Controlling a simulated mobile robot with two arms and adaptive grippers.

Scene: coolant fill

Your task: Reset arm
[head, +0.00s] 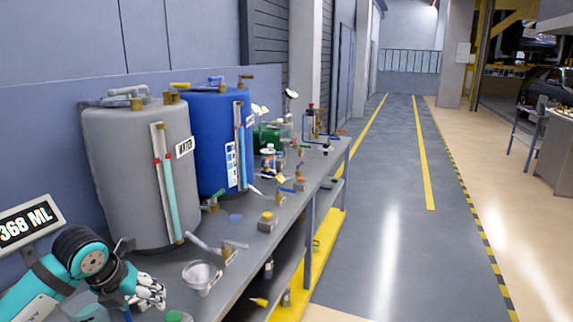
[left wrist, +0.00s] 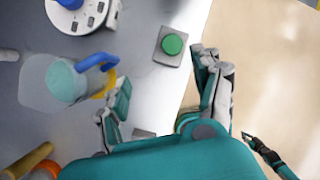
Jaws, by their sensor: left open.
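My left gripper (head: 150,290) is at the lower left of the head view, over the front part of the workbench (head: 226,291). In the left wrist view its two fingers (left wrist: 163,85) are spread apart with nothing between them. A green button on a grey box (left wrist: 172,45) sits on the bench just beyond the fingers. A clear jug with a blue handle (left wrist: 68,85) stands to their left.
A grey tank (head: 120,150), a blue tank (head: 207,130) and a display reading 368 ML (head: 27,225) stand along the wall. A funnel (head: 200,276) is right of my left gripper. The floor aisle (head: 385,210) right of the bench is clear.

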